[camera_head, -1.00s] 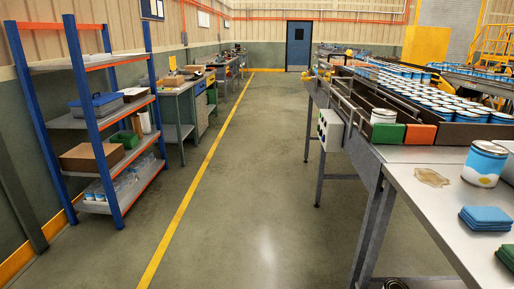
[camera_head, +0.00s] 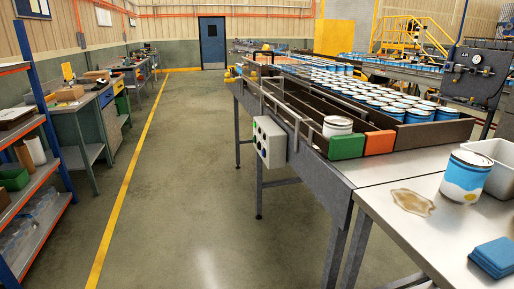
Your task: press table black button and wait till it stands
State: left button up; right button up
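A light grey control box (camera_head: 269,142) with several small buttons is fixed to the left side of the roller table's frame (camera_head: 327,196). A green button and dark buttons show on its face, but they are too small to tell apart well. The roller table carries many blue and white cans (camera_head: 385,92) between brown side walls. One can (camera_head: 337,127) stands apart at the near end, behind a green block (camera_head: 346,146) and an orange block (camera_head: 380,143). Neither of my grippers is in view.
A metal table (camera_head: 375,225) at the near right holds a can (camera_head: 466,177), a brownish spill (camera_head: 413,202), blue cloths (camera_head: 493,256) and a white bin (camera_head: 490,162). Shelving (camera_head: 40,190) and workbenches (camera_head: 95,120) line the left. The floor (camera_head: 190,180) between is clear.

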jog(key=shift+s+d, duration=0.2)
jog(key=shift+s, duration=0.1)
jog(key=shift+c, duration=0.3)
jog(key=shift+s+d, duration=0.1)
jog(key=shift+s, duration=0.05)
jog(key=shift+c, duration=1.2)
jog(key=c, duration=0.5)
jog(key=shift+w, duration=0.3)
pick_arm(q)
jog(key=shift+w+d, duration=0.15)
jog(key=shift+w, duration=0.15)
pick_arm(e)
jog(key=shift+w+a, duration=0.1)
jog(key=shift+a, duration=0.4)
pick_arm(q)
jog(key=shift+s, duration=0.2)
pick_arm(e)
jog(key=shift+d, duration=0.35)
